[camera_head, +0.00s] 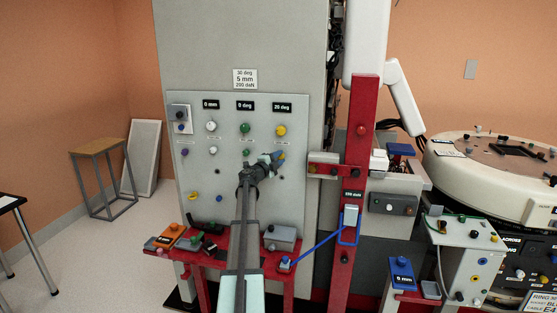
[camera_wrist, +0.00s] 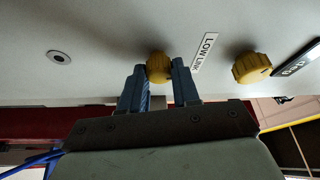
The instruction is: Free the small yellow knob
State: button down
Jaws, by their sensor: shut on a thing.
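The small yellow knob (camera_wrist: 158,64) sits on the grey panel, beside a white label reading LOW LINK. My gripper (camera_wrist: 158,73) has one blue finger on each side of it and is shut on it. In the head view my gripper (camera_head: 276,159) is at the panel's right part, and the knob (camera_head: 282,155) shows only as a sliver of yellow by the fingers. Whether the knob is still seated in the panel cannot be told.
A larger yellow knob (camera_head: 281,131) is just above, under the "20 deg" plate; it shows in the wrist view (camera_wrist: 250,68). Green knobs (camera_head: 245,128) and white knobs (camera_head: 211,126) are to the left. A red post (camera_head: 361,130) stands right. A red bench (camera_head: 222,258) with boxes is below.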

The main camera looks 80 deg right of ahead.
jog(key=c, duration=0.8)
grip_release()
jog(key=shift+a, duration=0.15)
jog(key=v, duration=1.3)
jog(key=shift+w+a, duration=0.1)
jog(key=shift+a, duration=0.15)
